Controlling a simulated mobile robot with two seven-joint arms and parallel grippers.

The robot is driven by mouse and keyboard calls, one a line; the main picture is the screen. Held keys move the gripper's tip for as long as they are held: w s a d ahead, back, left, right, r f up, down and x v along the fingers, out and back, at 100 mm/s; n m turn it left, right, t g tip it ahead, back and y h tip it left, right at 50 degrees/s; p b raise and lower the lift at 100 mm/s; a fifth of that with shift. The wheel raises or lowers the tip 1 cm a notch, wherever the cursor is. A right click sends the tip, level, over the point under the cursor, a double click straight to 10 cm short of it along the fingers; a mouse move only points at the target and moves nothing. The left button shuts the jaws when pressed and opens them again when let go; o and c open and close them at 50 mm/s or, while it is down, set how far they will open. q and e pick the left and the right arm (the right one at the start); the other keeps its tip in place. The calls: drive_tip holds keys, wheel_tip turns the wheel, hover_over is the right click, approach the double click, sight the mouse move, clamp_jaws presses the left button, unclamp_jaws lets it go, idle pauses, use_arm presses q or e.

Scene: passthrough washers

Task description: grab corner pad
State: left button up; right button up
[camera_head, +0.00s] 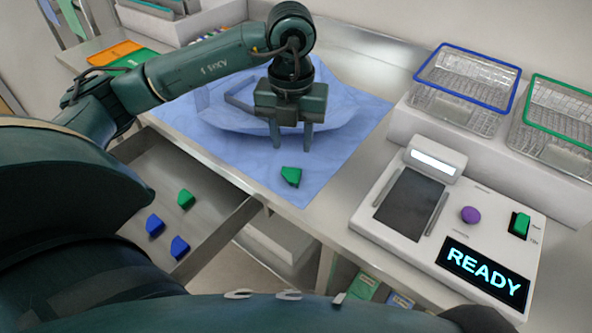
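A green corner pad (291,176) lies on the blue sheet (345,165) near the table's front edge. My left gripper (291,146) points down above the sheet, a little behind the pad. Its two fingers are apart with nothing seen between them, and it appears not to touch the pad. Another green pad (186,198) and two blue pads (155,225) (180,247) lie in the open drawer (215,215) at the lower left. My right gripper is not in view.
A white device with a READY display (484,273), a purple knob (470,214) and a green piece (520,224) stands at right. Behind it are blue-rimmed (462,88) and green-rimmed (556,118) wire baskets. A translucent blue wrap (225,112) lies behind my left gripper.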

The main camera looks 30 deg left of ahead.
use_arm(q)
hover_over(295, 182)
drive_tip(key=f, duration=0.5)
drive_tip(key=shift+s+a+f, duration=0.2)
drive_tip(key=shift+a+f, duration=0.05)
drive_tip(key=shift+w+d+f+p, duration=0.1)
drive_tip(key=shift+f+p, duration=0.3)
drive_tip(key=shift+f, duration=1)
drive_tip(key=shift+w+d+f+p, duration=0.1)
drive_tip(key=shift+f+p, duration=0.3)
drive_tip(key=shift+f, duration=1)
clamp_jaws()
